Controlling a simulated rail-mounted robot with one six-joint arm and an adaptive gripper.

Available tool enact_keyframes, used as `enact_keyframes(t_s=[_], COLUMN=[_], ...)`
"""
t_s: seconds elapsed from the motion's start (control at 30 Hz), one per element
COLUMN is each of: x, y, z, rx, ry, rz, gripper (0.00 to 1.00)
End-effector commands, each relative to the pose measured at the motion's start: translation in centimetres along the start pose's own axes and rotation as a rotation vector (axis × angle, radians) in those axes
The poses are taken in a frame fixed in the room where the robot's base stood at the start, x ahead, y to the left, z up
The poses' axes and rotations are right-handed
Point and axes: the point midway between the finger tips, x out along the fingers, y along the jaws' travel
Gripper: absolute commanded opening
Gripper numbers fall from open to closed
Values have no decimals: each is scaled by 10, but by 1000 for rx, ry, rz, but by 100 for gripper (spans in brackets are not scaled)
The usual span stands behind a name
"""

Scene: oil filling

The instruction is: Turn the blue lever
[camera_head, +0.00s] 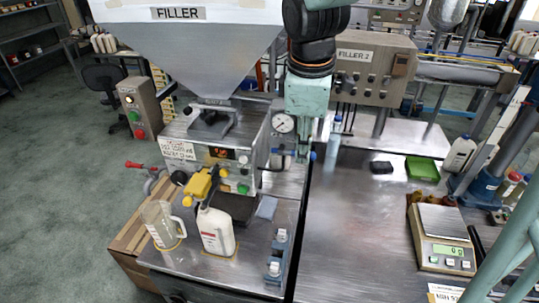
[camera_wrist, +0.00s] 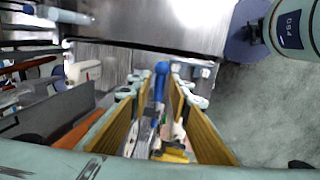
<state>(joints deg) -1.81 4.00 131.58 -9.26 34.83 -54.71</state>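The blue lever (camera_wrist: 160,82) shows in the wrist view as a rounded blue knob on a blue stem. It lies between the two yellow-padded fingers of my gripper (camera_wrist: 159,90), with gaps on both sides. The fingers are apart and do not appear to press on it. In the head view, my gripper (camera_head: 303,155) points down beside the filler machine (camera_head: 215,145), near the pressure gauge (camera_head: 284,123). A small blue tip (camera_head: 313,155) shows at its lower right end. The rest of the lever is hidden behind my gripper there.
A white bottle (camera_head: 217,232) stands under the yellow nozzle (camera_head: 198,187). A clear jug (camera_head: 160,226) stands to its left. A scale (camera_head: 441,238) sits on the right bench. The metal bench top (camera_head: 345,235) right of the machine is mostly clear.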

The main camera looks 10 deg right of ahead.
Motion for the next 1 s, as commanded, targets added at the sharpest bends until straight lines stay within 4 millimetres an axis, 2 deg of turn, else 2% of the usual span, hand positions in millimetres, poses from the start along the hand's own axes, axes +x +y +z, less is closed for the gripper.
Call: enact_keyframes(t_s=[0.03,0.2,0.67,1.0], x=[1,1,2,6], y=[0,0,0,3], z=[0,0,2,12], rx=[0,-1,5,30], ry=[-1,-1,5,41], rz=[-1,-1,-2,-2], gripper=[13,0,0,0])
